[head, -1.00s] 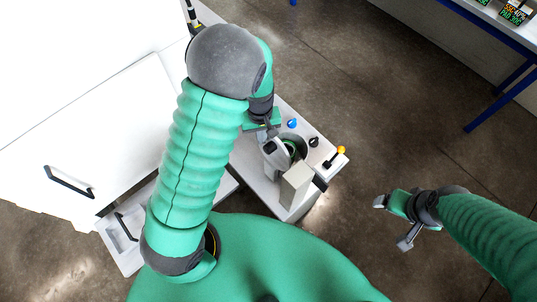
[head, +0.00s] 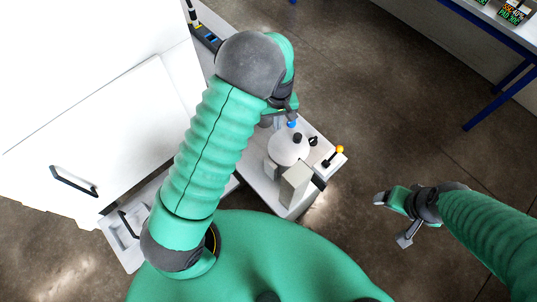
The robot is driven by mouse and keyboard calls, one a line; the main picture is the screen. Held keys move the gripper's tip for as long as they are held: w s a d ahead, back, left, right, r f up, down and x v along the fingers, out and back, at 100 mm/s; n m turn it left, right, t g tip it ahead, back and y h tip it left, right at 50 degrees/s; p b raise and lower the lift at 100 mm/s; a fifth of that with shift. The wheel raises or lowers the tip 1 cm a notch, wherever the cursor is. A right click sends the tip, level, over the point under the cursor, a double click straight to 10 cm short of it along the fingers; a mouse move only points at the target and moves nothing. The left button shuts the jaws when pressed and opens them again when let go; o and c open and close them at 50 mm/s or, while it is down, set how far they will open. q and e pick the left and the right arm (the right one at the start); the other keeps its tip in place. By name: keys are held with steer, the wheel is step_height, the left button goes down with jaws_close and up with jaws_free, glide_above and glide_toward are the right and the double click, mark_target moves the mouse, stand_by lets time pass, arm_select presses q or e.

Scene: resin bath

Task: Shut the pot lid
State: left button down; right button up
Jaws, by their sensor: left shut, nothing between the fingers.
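The pot lid (head: 286,150), pale and round with a dark knob, lies over the pot's mouth on the white bench unit. It looks level, and the inside of the pot is hidden. The pot's body below the lid is mostly hidden too. My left gripper (head: 279,119) is shut and empty just behind the lid, partly hidden by its own wrist. I cannot tell whether it touches the lid. My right gripper (head: 392,221) is open and empty over the floor, well to the right of the pot.
A pale block (head: 295,187) stands in front of the pot. A blue knob, a black knob and a lever with a yellow ball (head: 340,149) are beside it. A white cabinet (head: 95,140) with dark handles fills the left. Floor on the right is clear up to a blue-framed table (head: 497,38).

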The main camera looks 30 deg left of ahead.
arm_select(q)
steer(key=shift+w, duration=0.1)
step_height(320, 180, up, 8)
steer(key=p, duration=0.6)
stand_by(0.6)
steer(key=s+f+m+t+b, duration=0.1)
steer(key=s+f+m+b, duration=0.2)
steer(key=s+b, duration=0.4)
steer(key=s+f+m+t+b, duration=0.1)
steer(key=s+f+m+b, duration=0.2)
steer(key=s+b, duration=0.5)
steer(key=shift+s+f+m+t+b, duration=0.15)
steer(key=shift+f+m+t+b, duration=0.2)
steer(key=shift+m+b, duration=0.35)
steer(key=shift+s, duration=0.15)
